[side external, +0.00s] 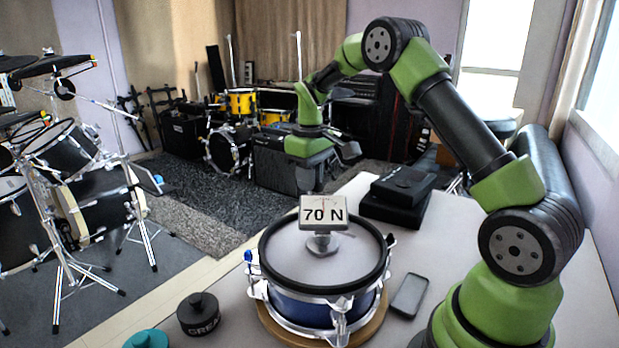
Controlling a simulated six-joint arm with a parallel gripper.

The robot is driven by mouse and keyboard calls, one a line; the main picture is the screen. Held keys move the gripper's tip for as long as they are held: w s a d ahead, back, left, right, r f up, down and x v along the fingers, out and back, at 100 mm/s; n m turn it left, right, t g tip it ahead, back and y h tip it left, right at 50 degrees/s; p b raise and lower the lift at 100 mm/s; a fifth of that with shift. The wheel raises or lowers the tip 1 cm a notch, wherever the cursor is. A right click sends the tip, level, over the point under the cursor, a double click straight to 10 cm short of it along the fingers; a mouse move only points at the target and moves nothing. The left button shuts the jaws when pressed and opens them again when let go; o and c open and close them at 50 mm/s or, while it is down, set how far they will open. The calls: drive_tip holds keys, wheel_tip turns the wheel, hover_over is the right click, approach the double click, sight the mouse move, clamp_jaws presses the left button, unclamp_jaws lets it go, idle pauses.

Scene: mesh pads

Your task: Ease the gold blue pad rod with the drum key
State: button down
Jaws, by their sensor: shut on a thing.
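The mesh pad (290,255) has a blue shell, chrome lugs and a black hoop. It sits on a round wooden base on the table. A blue-topped rod (248,257) stands at the pad's left edge; I cannot make out a gold rod. A gauge (324,213) reading "70 N" stands on the pad's head. My gripper (347,152) is in the air above and behind the pad, apart from it. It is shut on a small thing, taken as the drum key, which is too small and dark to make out.
A grey shallow tray (410,295) lies right of the pad, looking empty. Black cases (397,195) are stacked behind it. A black lidded pot (198,314) and a teal one (147,339) stand front left. Drum kits stand on the floor beyond the table.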

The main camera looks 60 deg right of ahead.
drive_tip(key=n, duration=0.6)
drive_tip(key=shift+w, duration=0.1)
drive_tip(key=shift+m, duration=0.7)
drive_tip(key=shift+r, duration=1.55)
